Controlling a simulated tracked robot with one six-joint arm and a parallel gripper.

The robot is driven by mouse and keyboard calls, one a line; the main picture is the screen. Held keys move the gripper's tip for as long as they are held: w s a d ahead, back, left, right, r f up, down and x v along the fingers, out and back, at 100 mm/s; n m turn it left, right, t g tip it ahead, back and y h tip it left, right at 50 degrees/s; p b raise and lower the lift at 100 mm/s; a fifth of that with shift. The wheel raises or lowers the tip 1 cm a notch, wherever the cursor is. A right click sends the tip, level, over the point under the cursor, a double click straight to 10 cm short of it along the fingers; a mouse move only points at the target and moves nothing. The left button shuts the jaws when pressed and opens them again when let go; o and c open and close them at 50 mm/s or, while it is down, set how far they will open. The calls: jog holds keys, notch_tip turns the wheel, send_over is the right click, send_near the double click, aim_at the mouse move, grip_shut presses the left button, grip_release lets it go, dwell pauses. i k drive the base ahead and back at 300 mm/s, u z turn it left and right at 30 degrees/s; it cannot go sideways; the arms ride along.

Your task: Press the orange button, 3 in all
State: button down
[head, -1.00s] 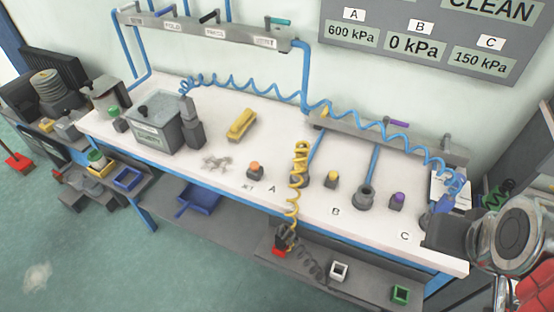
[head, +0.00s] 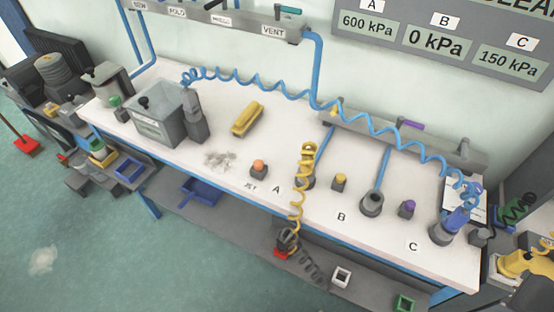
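The orange button (head: 259,166) sits on a small dark grey block on the white bench top (head: 225,140), left of the letter A. Its cap stands above the block and nothing touches it. A yellow button (head: 340,178) on a similar block is to the right, by the letter B. A purple button (head: 409,205) is farther right, by the letter C. My gripper does not show in the head view.
A coiled yellow hose (head: 297,205) hangs over the front edge, right of the orange button. A wall display (head: 445,45) reads 600, 0 and 150 kPa.

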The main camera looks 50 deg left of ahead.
aim_at(258, 164)
jog(key=z, duration=0.1)
jog(key=k, duration=1.6)
jog(key=u, duration=1.8)
jog(key=i, duration=0.75)
jog(key=u, duration=0.05)
